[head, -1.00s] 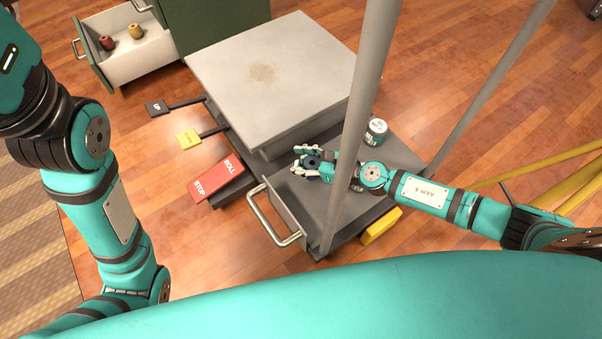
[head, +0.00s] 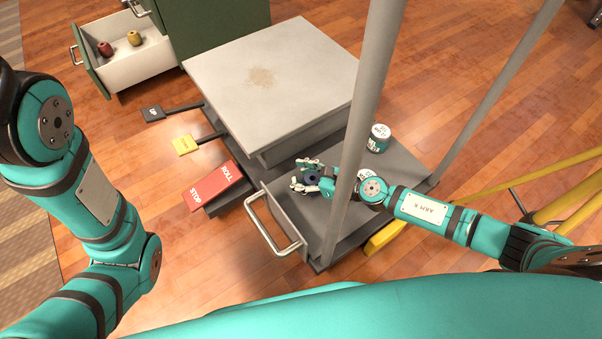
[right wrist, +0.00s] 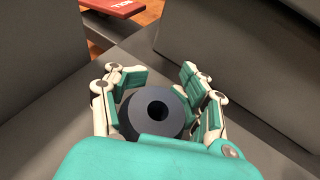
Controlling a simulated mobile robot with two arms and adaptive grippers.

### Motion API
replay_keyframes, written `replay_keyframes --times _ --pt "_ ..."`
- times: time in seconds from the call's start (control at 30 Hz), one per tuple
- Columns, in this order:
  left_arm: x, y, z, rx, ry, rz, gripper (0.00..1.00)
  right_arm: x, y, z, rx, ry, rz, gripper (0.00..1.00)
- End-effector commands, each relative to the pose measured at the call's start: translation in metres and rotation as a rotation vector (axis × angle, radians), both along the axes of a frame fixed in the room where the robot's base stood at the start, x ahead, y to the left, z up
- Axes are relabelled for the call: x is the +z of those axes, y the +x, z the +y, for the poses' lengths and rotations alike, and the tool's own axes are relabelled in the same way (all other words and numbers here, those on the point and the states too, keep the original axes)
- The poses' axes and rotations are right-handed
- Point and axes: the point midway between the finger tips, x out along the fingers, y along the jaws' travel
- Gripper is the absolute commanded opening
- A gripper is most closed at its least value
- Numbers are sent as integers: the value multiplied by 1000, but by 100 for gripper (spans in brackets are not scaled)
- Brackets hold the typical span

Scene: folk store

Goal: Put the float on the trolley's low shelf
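The float (head: 312,182) looks like a dark blue-grey ring with a hole through its middle. It also shows in the right wrist view (right wrist: 140,108), hole facing the camera. It sits low over the trolley's grey low shelf (head: 345,222), apparently resting on it. My right gripper (head: 300,174) reaches past a trolley post, with its fingers on both sides of the float; in the right wrist view its fingers look spread, with small gaps beside the float. My left arm shows at the left, but its gripper is out of view.
Grey posts (head: 372,110) rise from the trolley, and a bar handle (head: 270,228) is at its front. A raised grey platform (head: 270,80) stands behind. A tin (head: 379,138) is on the shelf. Pedals, including a red one (head: 215,187), stick out left. A green cabinet drawer (head: 130,60) stands open.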

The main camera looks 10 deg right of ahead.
Motion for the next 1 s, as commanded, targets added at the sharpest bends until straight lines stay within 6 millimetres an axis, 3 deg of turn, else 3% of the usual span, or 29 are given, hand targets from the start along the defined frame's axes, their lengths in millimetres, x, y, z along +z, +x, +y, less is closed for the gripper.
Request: replay_keyframes --times 0.03,0.2,0.57,1.0 --pt "0 0 0 0 0 0 40 0 0 0 0 0 0 48" --pt "0 0 0 0 0 0 40 0 0 0 0 0 0 70" --pt "3 0 0 -1 0 -3 40 4 -3 -3 0 0 1 70" --pt "-1 14 0 -2 -3 40 40 36 -59 -60 -1 -2 4 70"
